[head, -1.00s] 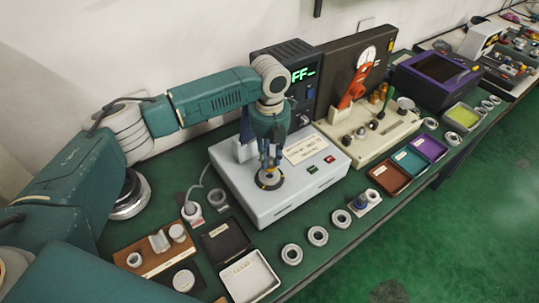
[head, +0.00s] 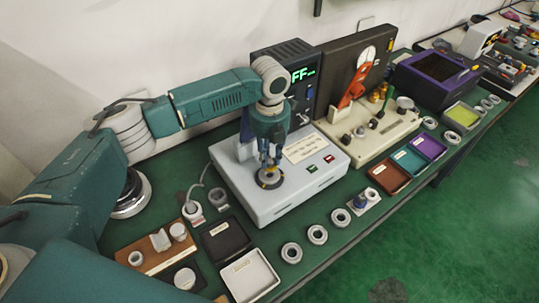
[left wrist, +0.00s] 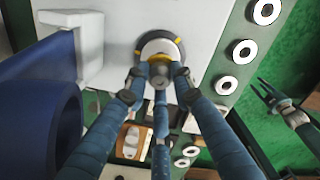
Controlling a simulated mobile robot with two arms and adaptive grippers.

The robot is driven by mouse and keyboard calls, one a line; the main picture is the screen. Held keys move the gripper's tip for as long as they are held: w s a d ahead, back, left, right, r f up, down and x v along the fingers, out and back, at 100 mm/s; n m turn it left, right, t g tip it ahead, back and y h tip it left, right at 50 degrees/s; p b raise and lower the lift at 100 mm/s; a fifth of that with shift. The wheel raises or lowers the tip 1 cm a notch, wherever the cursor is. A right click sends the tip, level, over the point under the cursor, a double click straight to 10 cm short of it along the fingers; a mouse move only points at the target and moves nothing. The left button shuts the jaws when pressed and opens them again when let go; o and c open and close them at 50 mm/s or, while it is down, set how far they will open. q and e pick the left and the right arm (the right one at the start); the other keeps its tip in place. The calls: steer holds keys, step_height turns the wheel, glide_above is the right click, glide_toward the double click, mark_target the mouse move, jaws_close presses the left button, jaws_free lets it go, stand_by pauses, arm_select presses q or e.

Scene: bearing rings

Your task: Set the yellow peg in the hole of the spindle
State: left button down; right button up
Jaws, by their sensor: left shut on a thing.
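The spindle (head: 269,183) is a dark round seat with yellow marks on top of the pale grey box (head: 285,209). In the left wrist view the spindle (left wrist: 172,42) shows as a pale disc with a dark rim, just beyond the fingertips. My left gripper (head: 269,165) points down over the spindle, its fingers closed together at the middle of it. It is shut on the yellow peg, which the fingers mostly hide. I cannot tell how deep the peg sits in the hole. My right gripper (left wrist: 270,96) shows at the right of the left wrist view, fingers apart and empty.
Several metal rings (head: 291,253) lie along the table's front edge. A black tray (head: 225,241) and a white tray (head: 249,278) stand in front of the box. A beige fixture with an orange lever (head: 353,87) stands behind right. A dark display unit (head: 288,58) rises behind the box.

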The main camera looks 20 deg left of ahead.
steer(key=shift+f, duration=0.2)
stand_by(0.6)
steer(key=shift+r, duration=0.1)
steer(key=shift+r+p, duration=0.6)
steer(key=shift+r, duration=0.1)
steer(key=shift+d+r+p, duration=0.1)
steer(key=shift+r+p, duration=0.4)
stand_by(2.1)
steer(key=shift+r+p, duration=0.55)
steer(key=shift+r, duration=0.05)
steer(key=shift+r+p, duration=0.35)
stand_by(2.1)
steer(key=shift+r+p, duration=0.5)
steer(key=shift+p, duration=0.05)
